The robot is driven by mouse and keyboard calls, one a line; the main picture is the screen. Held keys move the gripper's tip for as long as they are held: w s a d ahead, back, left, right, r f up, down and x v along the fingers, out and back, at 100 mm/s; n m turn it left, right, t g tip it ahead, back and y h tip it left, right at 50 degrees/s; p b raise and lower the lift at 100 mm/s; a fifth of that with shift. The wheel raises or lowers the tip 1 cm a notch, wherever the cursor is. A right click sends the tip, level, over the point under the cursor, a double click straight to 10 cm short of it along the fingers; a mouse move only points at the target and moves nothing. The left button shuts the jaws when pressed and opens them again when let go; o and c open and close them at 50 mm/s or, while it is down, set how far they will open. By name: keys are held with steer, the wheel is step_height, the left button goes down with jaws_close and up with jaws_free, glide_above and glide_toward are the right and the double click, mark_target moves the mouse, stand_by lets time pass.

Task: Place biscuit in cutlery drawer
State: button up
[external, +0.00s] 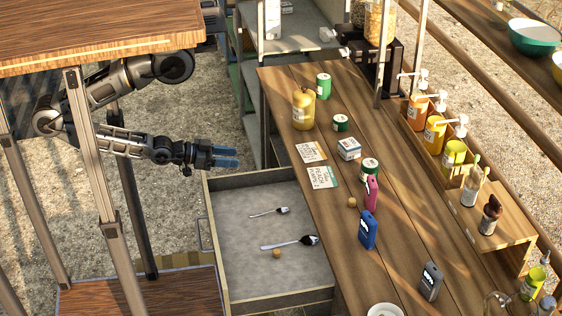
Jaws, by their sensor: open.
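The cutlery drawer (220,289) is pulled open at the left of the wooden counter. A similar brown piece (352,202) sits on the counter beside the pink container. They are too small to tell apart for certain. My gripper (232,157), with blue fingers, is open and empty near the drawer's back edge, apart from both pieces.
On the counter (400,240) stand a pink container (371,193), a blue container (367,230), a grey container (430,281), several cans and a yellow jar (303,110). Two cards (322,177) lie near the drawer. Bottles fill a wooden rack at right. Most of the drawer floor is bare.

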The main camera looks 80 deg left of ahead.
steer(key=shift+s+a+r+y, duration=0.15)
steer(key=shift+s+r+y, duration=0.2)
steer(key=shift+s, duration=0.2)
steer(key=shift+c, duration=0.2)
steer(key=shift+s+r, duration=0.15)
steer(key=shift+r, duration=0.1)
steer(key=shift+c, duration=0.8)
